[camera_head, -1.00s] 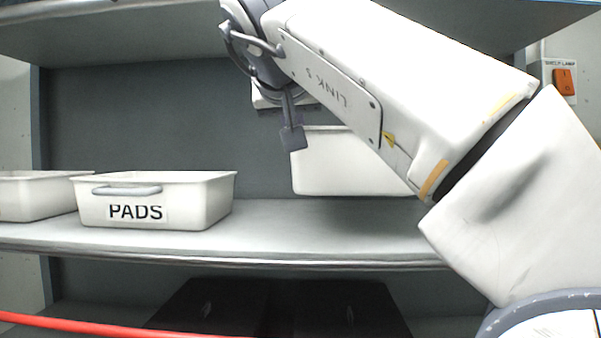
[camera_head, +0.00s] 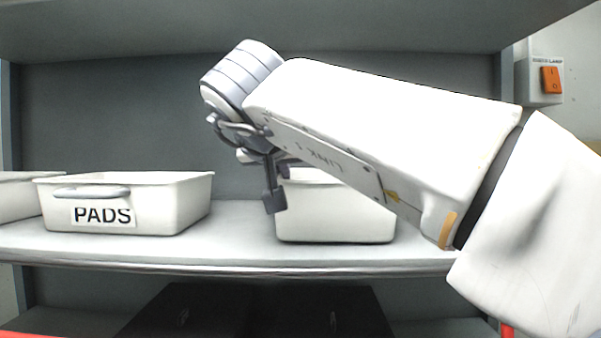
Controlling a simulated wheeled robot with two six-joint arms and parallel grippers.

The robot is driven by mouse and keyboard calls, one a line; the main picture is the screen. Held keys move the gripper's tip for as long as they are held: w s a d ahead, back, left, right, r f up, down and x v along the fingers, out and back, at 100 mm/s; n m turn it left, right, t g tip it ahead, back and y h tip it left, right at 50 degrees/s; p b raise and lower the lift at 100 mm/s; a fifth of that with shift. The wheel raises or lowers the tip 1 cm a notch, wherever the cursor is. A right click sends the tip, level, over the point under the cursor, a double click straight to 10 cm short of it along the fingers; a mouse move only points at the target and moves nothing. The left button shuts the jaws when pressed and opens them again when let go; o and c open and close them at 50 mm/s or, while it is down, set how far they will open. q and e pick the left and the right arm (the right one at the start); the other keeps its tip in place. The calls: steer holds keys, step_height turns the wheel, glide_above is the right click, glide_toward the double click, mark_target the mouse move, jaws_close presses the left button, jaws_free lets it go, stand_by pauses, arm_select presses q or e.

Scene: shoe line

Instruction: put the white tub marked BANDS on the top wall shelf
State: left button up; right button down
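A white tub (camera_head: 335,217) is at the middle right of the shelf, partly behind my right arm; its underside looks at or close to the shelf surface. No label shows on its visible side, so I cannot read BANDS. My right gripper (camera_head: 277,180) is at the tub's upper left edge, with one dark finger in front of it. It seems shut on the rim, though the arm hides much of the grip. The shelf (camera_head: 235,240) carrying the tubs is grey, and another shelf (camera_head: 300,25) hangs above it. My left gripper is not in view.
A white tub marked PADS (camera_head: 180,205) stands on the shelf to the left, with another white tub (camera_head: 15,198) at the left edge. Clear shelf separates PADS from the middle tub. Dark boxes (camera_head: 185,310) sit below. An orange switch (camera_head: 551,79) is at the right.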

steer(key=shift+w+a+f, duration=0.15)
steer(key=shift+a, duration=0.4)
steer(key=shift+s, duration=0.2)
steer(key=shift+d, duration=0.2)
steer(key=c, duration=1.2)
jaws_free()
steer(key=shift+w+d+f, duration=0.1)
steer(key=shift+o, duration=0.8)
